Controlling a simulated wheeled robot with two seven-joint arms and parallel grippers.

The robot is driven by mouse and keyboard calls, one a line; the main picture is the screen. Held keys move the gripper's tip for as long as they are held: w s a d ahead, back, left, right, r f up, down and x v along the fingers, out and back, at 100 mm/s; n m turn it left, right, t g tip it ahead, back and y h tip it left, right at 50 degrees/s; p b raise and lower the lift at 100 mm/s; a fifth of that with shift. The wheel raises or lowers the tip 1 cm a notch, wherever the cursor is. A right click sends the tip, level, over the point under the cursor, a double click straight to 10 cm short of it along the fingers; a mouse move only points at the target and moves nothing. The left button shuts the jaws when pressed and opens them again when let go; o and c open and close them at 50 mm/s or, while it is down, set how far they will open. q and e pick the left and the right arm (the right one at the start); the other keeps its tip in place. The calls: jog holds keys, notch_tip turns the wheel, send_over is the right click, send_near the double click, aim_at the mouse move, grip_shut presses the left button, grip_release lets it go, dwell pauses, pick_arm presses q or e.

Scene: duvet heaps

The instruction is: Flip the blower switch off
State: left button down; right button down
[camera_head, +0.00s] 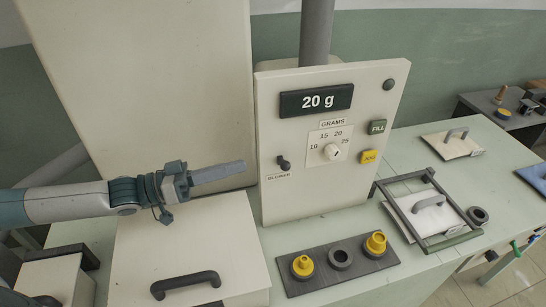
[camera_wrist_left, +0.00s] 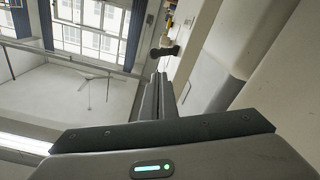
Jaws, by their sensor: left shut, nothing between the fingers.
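The blower switch (camera_head: 284,162) is a small dark lever on the lower left of the cream control panel (camera_head: 270,120), above the label "BLOWER". Its knob end appears to point up and to the left. My left gripper (camera_head: 243,166) is shut and empty, its fingers pointing right at the panel's left edge, short of the switch in the picture. In the left wrist view the shut fingers (camera_wrist_left: 158,90) point toward a dark knob (camera_wrist_left: 168,50) that looks like the switch; a gap shows between them. My right gripper is not in view.
A handled lid (camera_head: 140,250) lies below my left arm.

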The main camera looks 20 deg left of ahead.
aim_at(281, 165)
pick_arm(q)
jog(key=p+x, duration=0.4)
jog(key=x, duration=0.6)
jog(key=shift+p, duration=0.4)
jog(key=shift+s+d+f+m+b, duration=0.1)
jog(key=shift+f+m+b, duration=0.25)
jog(key=shift+m, duration=0.35)
jog(key=m, duration=0.1)
jog(key=m+b, duration=0.1)
jog(key=f+m, duration=0.1)
jog(key=shift+s+d+b, duration=0.25)
jog(key=shift+s+b, duration=0.1)
jog(key=shift+b, duration=0.05)
jog(key=shift+s+d+f+m+g+h+b, duration=0.15)
jog(key=shift+f+m+b, duration=0.25)
jog(key=shift+m, duration=0.75)
jog(key=shift+s+f+m+g+h+b, duration=0.15)
jog(key=shift+m+b, duration=0.3)
jog(key=shift+m, duration=0.65)
jog(key=shift+d+f+m+g+h+b, duration=0.15)
jog(key=shift+f+m+b, duration=0.25)
jog(key=shift+m, duration=0.75)
jog(key=shift+a, duration=0.1)
jog(key=shift+a, duration=0.15)
